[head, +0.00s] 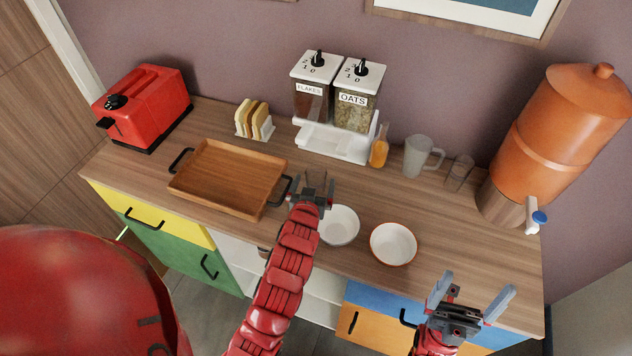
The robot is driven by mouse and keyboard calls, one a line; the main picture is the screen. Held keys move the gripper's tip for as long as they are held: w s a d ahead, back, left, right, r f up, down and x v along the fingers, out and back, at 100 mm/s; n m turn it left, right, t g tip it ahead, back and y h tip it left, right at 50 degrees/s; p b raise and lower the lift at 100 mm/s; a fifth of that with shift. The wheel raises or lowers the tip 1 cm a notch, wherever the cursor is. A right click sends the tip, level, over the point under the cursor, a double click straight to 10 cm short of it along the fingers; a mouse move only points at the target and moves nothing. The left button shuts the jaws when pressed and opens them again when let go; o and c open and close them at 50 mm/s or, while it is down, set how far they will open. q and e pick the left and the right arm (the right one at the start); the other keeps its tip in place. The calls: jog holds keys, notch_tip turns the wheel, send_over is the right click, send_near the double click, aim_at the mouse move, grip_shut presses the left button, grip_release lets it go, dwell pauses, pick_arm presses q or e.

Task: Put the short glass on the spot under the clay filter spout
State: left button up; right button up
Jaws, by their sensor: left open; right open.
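The short glass (459,173) is a small clear tumbler, upright on the counter between the frosted mug and the clay filter. The clay filter (560,135) is a tall orange vessel at the right end. Its spout (535,217) is white with a blue knob and faces the counter's front. No marked spot shows clearly on the wood beneath it. My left gripper (315,184) is open and empty above the counter, between the wooden tray and the white bowl. My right gripper (470,291) is open and empty near the counter's front edge, well in front of the glass.
A frosted mug (418,157) stands just left of the glass, with a small orange bottle (380,147) beside it. A white bowl (339,226) and a red-rimmed bowl (394,244) sit near the front. A wooden tray (227,178) lies left. Counter before the glass is clear.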

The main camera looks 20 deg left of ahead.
aim_at(317, 167)
pick_arm(q)
jog(key=shift+w+a+p, duration=0.15)
jog(key=shift+w+p, duration=0.45)
jog(key=shift+w, duration=0.05)
jog(key=p+x, duration=0.1)
jog(key=x, duration=0.2)
jog(key=shift+a+f+p, duration=0.1)
jog(key=shift+f+p, duration=0.1)
jog(key=shift+p, duration=0.1)
jog(key=shift+w+f, duration=0.15)
jog(key=shift+w, duration=0.1)
jog(key=shift+s, duration=0.1)
jog(key=c, duration=1.4)
jog(key=shift+a+r, duration=0.1)
jog(key=shift+r, duration=0.4)
notch_tip(317, 167, up, 17)
jog(key=b, duration=0.5)
